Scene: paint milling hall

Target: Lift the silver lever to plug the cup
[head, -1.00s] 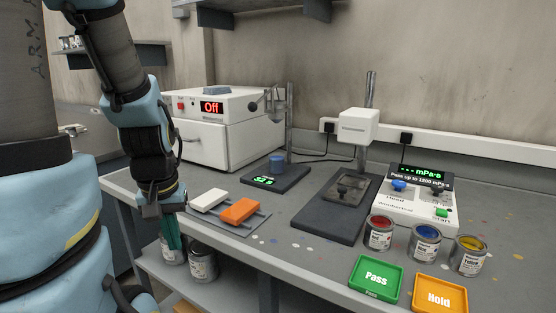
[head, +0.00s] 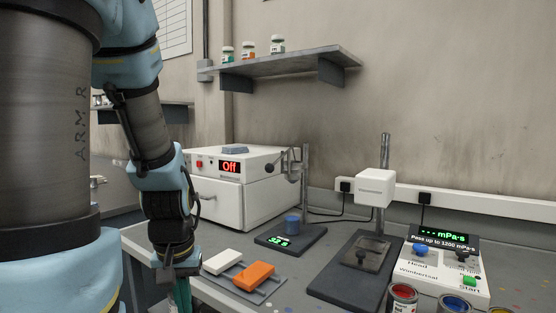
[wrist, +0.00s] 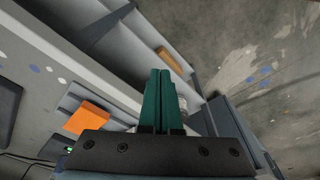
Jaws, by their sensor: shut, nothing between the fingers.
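A silver metal stand (head: 305,185) rises behind the small scale. A grey clamp-like or cup-like fitting (head: 291,163) is on its upper part, in front of the white oven's right side. I cannot clearly tell the cup and the silver lever apart there. My gripper (head: 183,296) points down at the lower left of the head view, left of the bench and well away from the stand. In the wrist view its teal fingers (wrist: 158,100) are together and empty.
The white oven (head: 230,205) reads Off. White and orange blocks (head: 254,276) lie on a rack near the bench's front edge. A press-like stand (head: 358,262), viscometer box (head: 445,270) and paint cans (head: 402,299) are at right. A shelf (head: 285,66) hangs above.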

